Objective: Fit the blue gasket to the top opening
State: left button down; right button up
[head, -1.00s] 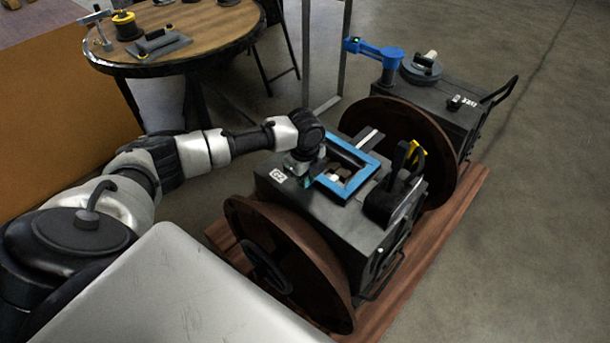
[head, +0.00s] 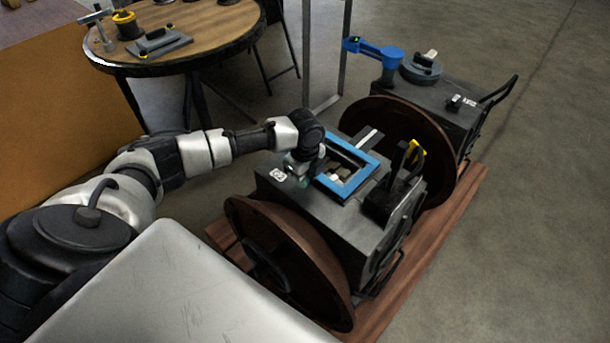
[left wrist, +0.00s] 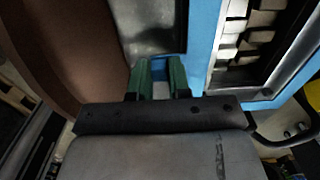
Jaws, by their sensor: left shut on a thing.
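The blue gasket (head: 334,186) is a flat rectangular frame. It lies over the top opening (left wrist: 245,40) of the near dark engine block (head: 310,205), and the opening's inside shows through it. My left gripper (head: 303,168) is at the gasket's left side, low over the block's top. In the left wrist view the green fingers (left wrist: 163,78) are shut on the gasket's edge, and a blue strip (left wrist: 205,40) runs beside the opening. I cannot tell whether the gasket touches the block all round. My right gripper is not in view.
Large brown wheels (head: 290,265) flank the block. A black part with a yellow piece (head: 416,158) stands right of the opening. A second block with a blue arm (head: 375,50) is behind. A round table (head: 215,30) with tools is back left. The floor at right is clear.

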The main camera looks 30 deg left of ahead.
pick_arm(q)
jog(key=shift+f, duration=0.25)
jog(key=shift+f, duration=0.1)
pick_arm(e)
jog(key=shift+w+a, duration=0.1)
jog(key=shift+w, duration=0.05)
pick_arm(q)
jog(key=shift+f, duration=0.25)
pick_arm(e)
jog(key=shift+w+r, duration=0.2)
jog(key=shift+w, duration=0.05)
pick_arm(q)
jog(key=shift+f, duration=0.25)
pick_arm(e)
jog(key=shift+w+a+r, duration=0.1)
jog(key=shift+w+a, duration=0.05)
pick_arm(q)
jog(key=shift+f, duration=0.1)
jog(key=c, duration=1.2)
grip_release()
jog(key=shift+o, duration=1.1)
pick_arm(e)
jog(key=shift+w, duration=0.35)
